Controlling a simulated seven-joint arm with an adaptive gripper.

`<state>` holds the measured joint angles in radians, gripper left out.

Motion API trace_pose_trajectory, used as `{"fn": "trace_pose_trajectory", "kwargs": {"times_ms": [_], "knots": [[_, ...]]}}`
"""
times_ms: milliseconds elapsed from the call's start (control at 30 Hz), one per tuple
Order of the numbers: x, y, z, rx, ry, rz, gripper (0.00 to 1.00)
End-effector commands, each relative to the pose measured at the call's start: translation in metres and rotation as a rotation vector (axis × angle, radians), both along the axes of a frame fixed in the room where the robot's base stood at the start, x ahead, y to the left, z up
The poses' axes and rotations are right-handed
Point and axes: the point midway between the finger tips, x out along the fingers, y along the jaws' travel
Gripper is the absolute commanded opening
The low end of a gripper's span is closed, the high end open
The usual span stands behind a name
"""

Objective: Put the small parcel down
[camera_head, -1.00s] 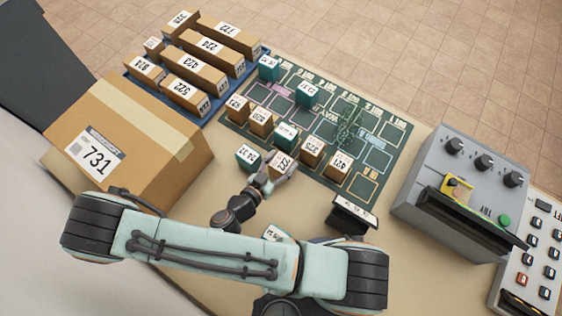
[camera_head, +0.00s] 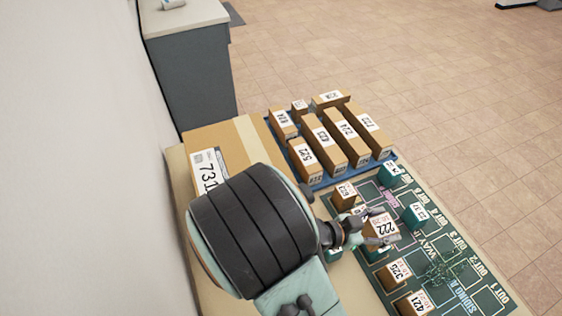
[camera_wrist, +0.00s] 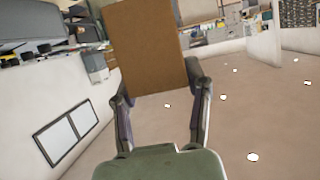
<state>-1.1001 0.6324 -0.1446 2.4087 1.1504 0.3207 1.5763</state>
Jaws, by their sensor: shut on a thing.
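My gripper (camera_head: 377,226) is shut on a small brown parcel with a white label reading 222 (camera_head: 384,229), with a finger on either side of it. The parcel appears to be above the dark green marked board (camera_head: 455,240), but its exact height is hard to tell. In the wrist view the parcel's plain brown face (camera_wrist: 148,45) stands between the two fingers. My arm hides part of the board and the small blocks behind it.
A large carton marked 731 (camera_head: 205,166) is left of my gripper. A blue tray (camera_head: 377,161) of long cartons stands behind. Small brown blocks, including 325 (camera_head: 393,273) and 421 (camera_head: 411,303), and teal blocks (camera_head: 415,215) occupy the board. A grey cabinet (camera_head: 190,85) stands far left.

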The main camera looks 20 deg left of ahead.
Motion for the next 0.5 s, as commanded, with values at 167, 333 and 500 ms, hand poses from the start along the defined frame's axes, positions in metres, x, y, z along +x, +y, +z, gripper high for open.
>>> {"fn": "trace_pose_trajectory", "kwargs": {"times_ms": [167,333,500], "knots": [[0.050,-0.015,0.087,0.016,-0.020,0.075,0.08],[0.071,-0.028,0.139,0.008,-0.015,0.217,0.09],[0.080,-0.035,0.174,0.005,-0.013,0.335,0.09]]}}
